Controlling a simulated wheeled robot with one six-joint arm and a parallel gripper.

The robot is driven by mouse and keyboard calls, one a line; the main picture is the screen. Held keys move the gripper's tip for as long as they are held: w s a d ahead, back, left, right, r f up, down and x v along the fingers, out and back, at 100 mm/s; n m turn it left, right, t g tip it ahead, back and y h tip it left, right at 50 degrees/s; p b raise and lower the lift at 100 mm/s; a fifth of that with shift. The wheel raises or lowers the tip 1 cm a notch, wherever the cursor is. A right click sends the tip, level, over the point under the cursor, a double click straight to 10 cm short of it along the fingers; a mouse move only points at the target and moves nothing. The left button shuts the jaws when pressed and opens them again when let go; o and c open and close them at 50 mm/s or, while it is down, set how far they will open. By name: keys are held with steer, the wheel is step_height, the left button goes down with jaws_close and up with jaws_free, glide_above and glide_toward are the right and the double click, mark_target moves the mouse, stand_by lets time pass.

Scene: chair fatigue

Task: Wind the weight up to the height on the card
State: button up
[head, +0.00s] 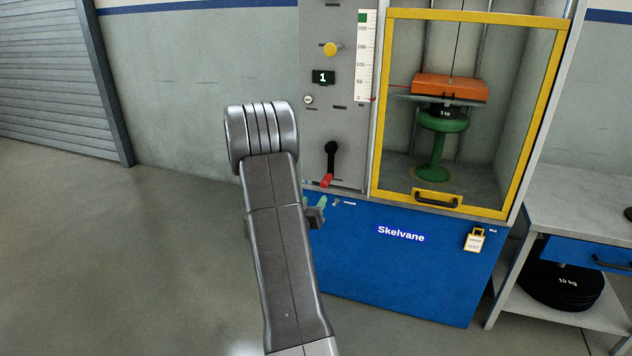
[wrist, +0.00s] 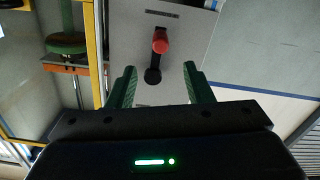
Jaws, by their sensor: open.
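The orange weight (head: 450,88) hangs on a cable behind the yellow-framed door, just above a green stool (head: 436,150) with a dark disc on it. The winding crank (head: 331,150) on the grey panel has a black arm and a red knob (head: 326,181) that hangs down. In the wrist view the picture is upside down, and the red knob (wrist: 160,42) lies ahead of my gripper (wrist: 160,72). My gripper's green fingers are open, apart from the knob, with nothing between them. In the head view my arm partly hides the gripper (head: 318,208). The card (head: 474,240) hangs at the cabinet's lower right; its writing is too small to read.
The panel has a yellow knob (head: 331,49), a display (head: 323,77) reading 1, and a vertical scale (head: 363,60). The door (head: 378,110) is shut. A workbench (head: 580,200) with black discs beneath stands at right. The floor at left is clear.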

mark_target(326, 181)
steer(key=b+x, duration=0.2)
steer(key=x, duration=1.2)
steer(key=shift+r, duration=0.15)
jaws_close()
